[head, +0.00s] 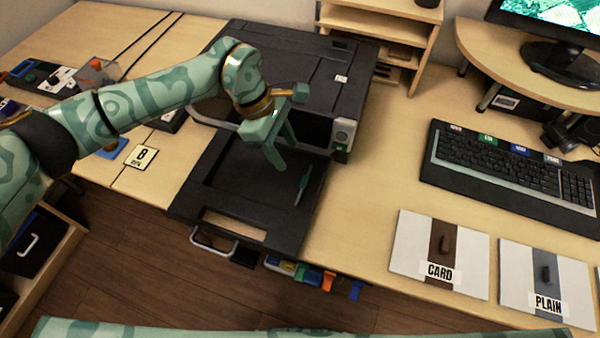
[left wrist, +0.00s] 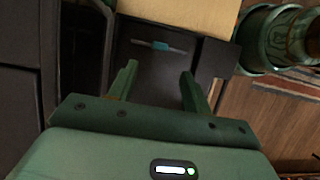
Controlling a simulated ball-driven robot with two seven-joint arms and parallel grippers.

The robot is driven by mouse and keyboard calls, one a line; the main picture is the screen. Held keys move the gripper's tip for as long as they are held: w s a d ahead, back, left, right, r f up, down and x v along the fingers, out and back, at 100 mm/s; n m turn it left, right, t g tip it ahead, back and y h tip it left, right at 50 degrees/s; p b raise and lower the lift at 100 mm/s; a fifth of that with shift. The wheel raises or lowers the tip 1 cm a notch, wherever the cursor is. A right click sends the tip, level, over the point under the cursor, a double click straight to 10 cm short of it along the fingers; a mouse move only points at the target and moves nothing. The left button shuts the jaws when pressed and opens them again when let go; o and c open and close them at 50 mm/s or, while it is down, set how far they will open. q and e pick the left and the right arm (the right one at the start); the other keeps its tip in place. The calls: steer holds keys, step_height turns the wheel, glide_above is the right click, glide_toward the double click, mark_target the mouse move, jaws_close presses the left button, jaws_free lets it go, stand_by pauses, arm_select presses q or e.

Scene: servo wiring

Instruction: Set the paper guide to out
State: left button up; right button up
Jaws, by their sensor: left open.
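A black printer (head: 300,70) has its dark tray (head: 215,190) out at the front. The paper guide, a small teal piece on a thin pale bar (head: 302,186), sits in the tray toward its right side. In the left wrist view the guide (left wrist: 160,45) lies across the dark tray, just beyond the fingertips. My left gripper (head: 284,150) is open and empty above the tray, up and left of the guide in the head view. I cannot tell its exact height. In the left wrist view my left gripper (left wrist: 159,72) points toward the guide. My right gripper is not in view.
CARD (head: 440,250) and PLAIN (head: 547,280) panels lie at the desk's front right, below a keyboard (head: 505,175). A wooden shelf (head: 385,35) stands behind the printer.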

mark_target(303, 179)
arm_select(q)
steer(key=b+x, duration=0.2)
steer(key=x, duration=0.7)
steer(key=shift+d+f, duration=0.1)
